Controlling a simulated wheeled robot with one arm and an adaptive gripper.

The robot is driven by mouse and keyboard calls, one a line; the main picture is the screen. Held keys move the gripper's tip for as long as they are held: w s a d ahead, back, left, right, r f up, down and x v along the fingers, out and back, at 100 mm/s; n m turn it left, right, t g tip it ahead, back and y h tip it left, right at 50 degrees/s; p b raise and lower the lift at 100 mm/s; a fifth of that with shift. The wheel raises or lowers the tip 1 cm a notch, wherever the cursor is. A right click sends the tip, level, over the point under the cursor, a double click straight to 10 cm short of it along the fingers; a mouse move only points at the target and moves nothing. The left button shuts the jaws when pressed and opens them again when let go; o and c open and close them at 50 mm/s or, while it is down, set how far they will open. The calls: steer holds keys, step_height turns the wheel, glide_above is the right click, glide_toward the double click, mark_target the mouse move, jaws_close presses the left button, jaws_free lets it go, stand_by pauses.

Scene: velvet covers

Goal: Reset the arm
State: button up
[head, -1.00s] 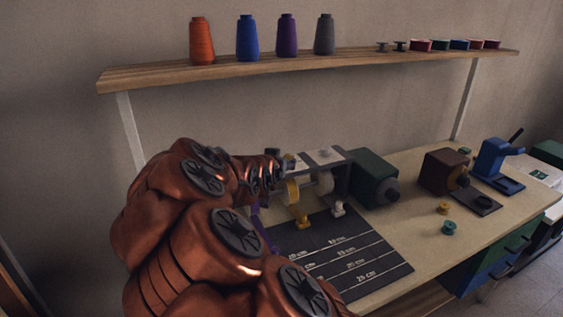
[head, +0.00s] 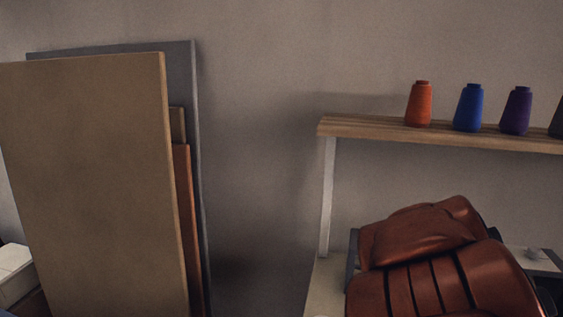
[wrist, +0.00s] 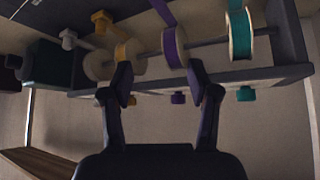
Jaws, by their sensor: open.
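My gripper (wrist: 160,82) is open and empty in the wrist view, with its two fingers apart. Beyond the fingertips is a grey rack with a rod (wrist: 205,42) carrying ribbon spools. A purple spool (wrist: 173,46) is just above the right finger. A teal spool (wrist: 240,36) is to its right, and a yellow spool (wrist: 128,54) is by the left finger. In the head view my copper-coloured arm fills the lower right, and the gripper is out of that view.
A wooden wall shelf (head: 350,128) holds an orange cone (head: 418,105), a blue cone (head: 468,108) and a purple cone (head: 516,111). Large boards (head: 90,190) lean on the wall at left. Bare wall lies between boards and shelf. The wrist view also shows a dark green box (wrist: 50,64).

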steer(key=s+a+f+n+g+y, duration=0.2)
steer(key=s+a+n+g+y, duration=0.15)
steer(key=s+a, duration=0.8)
steer(key=s+a+n+g+y, duration=0.1)
steer(key=s+a+n+g, duration=0.1)
steer(key=s+a, duration=0.2)
steer(key=s+a+r+n+g+y, duration=0.1)
steer(key=s+a+n, duration=0.2)
steer(key=s, duration=0.8)
steer(key=shift+s+a+g+p, duration=0.15)
steer(key=shift+a+g+p, duration=0.2)
steer(key=shift+a, duration=0.25)
